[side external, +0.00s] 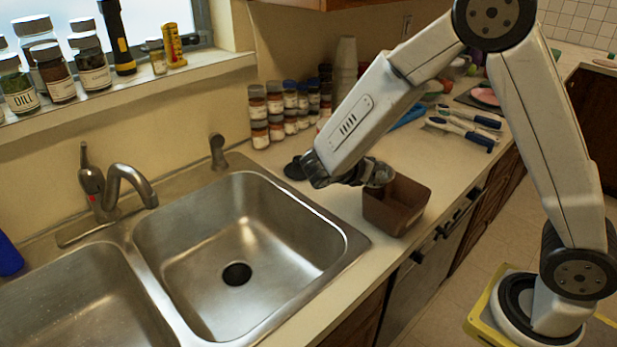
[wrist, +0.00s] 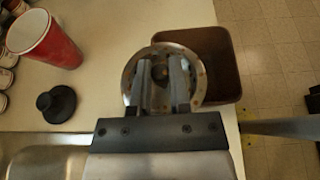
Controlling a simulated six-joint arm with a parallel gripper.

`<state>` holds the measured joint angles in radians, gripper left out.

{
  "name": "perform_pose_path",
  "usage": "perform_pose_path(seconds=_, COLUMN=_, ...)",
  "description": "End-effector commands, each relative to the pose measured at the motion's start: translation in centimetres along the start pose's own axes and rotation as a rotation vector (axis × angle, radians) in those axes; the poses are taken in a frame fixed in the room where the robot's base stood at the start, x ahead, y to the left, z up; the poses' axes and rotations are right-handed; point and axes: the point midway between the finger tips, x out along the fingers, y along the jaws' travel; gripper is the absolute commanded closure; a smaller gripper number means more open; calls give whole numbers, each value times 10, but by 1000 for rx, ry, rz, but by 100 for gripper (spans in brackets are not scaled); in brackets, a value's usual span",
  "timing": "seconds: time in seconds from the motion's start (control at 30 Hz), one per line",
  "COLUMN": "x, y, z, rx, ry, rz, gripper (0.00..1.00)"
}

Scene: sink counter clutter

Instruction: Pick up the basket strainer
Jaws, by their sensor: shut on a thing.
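The basket strainer (wrist: 136,80) is a round, shiny metal piece with small holes around its rim. My gripper (wrist: 163,66) is shut on it, with both fingers reaching over its middle. In the side view my gripper (side external: 364,171) holds the strainer (side external: 379,174) over the left part of the brown bin's opening. I cannot tell whether the strainer touches the bin. Its underside is hidden.
The open brown bin (side external: 396,217) stands near the counter's front edge. A black stopper (wrist: 55,105) and a red cup (wrist: 48,42) lie to the left in the wrist view. A steel sink (side external: 235,235) and several spice jars (side external: 260,118) are nearby.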

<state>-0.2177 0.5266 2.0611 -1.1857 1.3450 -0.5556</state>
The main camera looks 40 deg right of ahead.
Motion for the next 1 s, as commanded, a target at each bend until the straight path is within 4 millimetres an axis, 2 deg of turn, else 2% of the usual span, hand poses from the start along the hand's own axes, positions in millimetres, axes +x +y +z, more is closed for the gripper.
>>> perform_pose_path(seconds=0.2, x=-8, y=-24, z=9, rx=0, ry=0, rz=1, gripper=100)
perform_pose_path(seconds=0.4, x=-12, y=-34, z=12, rx=1, ry=-1, rz=1, gripper=100)
perform_pose_path(seconds=1.0, x=-12, y=-36, z=13, rx=0, ry=-1, rz=0, gripper=100)
